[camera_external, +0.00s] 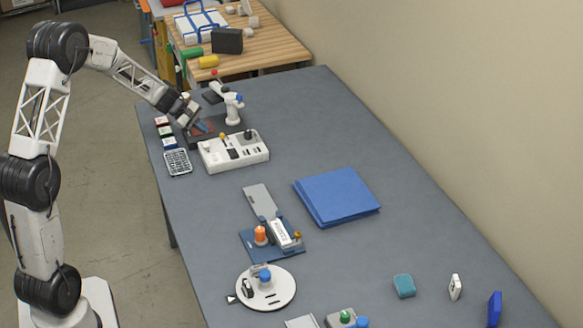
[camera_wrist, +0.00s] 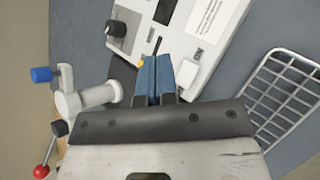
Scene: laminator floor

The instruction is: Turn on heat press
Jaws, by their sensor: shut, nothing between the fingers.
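No part clearly reads as the heat press. A white control box (camera_external: 234,152) stands at the table's far left, beside a dark-based device with a white post (camera_external: 233,109). In the wrist view the control box (camera_wrist: 211,28) has a black knob (camera_wrist: 114,28), a printed label and a white switch-like block (camera_wrist: 189,76) near the letters ON. My gripper (camera_external: 203,127) is low over the dark base, behind the box. Its blue fingers (camera_wrist: 153,72) are closed together and empty, their tips close beside the white block. I cannot tell whether they touch it.
A wire rack (camera_external: 177,162) lies left of the box. The post (camera_wrist: 88,101), with a blue knob (camera_wrist: 41,75), and a red ball lever (camera_wrist: 41,171) are close to my gripper. A blue stack (camera_external: 336,197) lies right; the table between is clear.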

